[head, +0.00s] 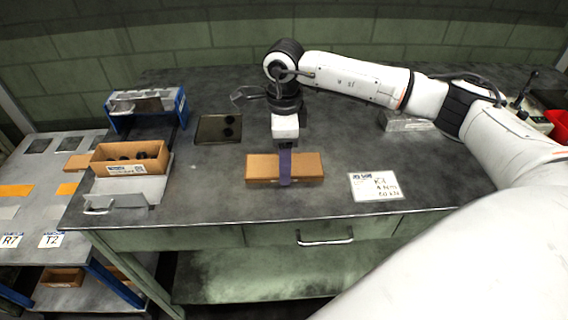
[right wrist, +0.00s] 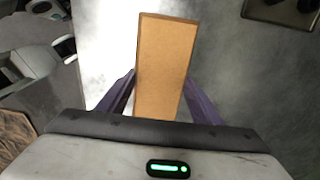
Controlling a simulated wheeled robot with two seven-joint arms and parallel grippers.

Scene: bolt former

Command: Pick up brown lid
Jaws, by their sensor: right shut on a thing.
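The brown lid (head: 308,167) is a flat cardboard-coloured rectangle near the front middle of the grey table in the head view. My right gripper (head: 285,182) reaches down over its middle. In the right wrist view the lid (right wrist: 163,68) runs lengthwise between the two purple fingers of the right gripper (right wrist: 165,90), which are shut on its long sides. I cannot tell whether the lid touches the table. My left gripper is not in view.
An open brown box (head: 128,160) with dark parts stands on a grey holder at the table's left. A black tray (head: 218,128) lies behind the lid to the left. A white printed card (head: 374,186) lies right of the lid. The table (head: 230,190) is clear around the lid's front.

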